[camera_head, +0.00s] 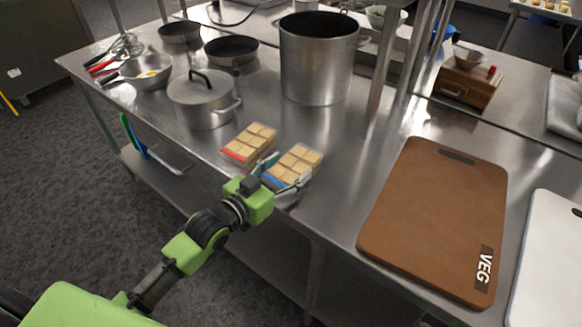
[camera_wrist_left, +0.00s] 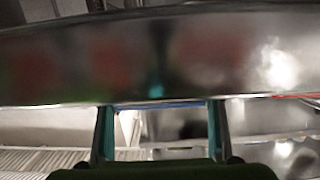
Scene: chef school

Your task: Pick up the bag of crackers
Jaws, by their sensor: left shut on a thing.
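Two clear bags of square tan crackers are at the front edge of the steel table. The bag of crackers with a blue strip (camera_head: 297,160) is the nearer one, on the right. The bag with a red strip (camera_head: 247,142) lies just left of it. My left gripper (camera_head: 279,178) is shut on the blue-strip bag at its near end. In the left wrist view, the blue edge of this bag (camera_wrist_left: 160,105) shows between my two fingertips (camera_wrist_left: 160,112). I cannot tell whether the bag is clear of the table. My right gripper is not in view.
A lidded pot (camera_head: 203,100) and a tall stockpot (camera_head: 318,65) stand behind the bags on the steel table (camera_head: 335,135). A brown cutting board (camera_head: 435,215) lies to the right, with a white board (camera_head: 548,265) beyond. Bare steel separates the bags from the brown board.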

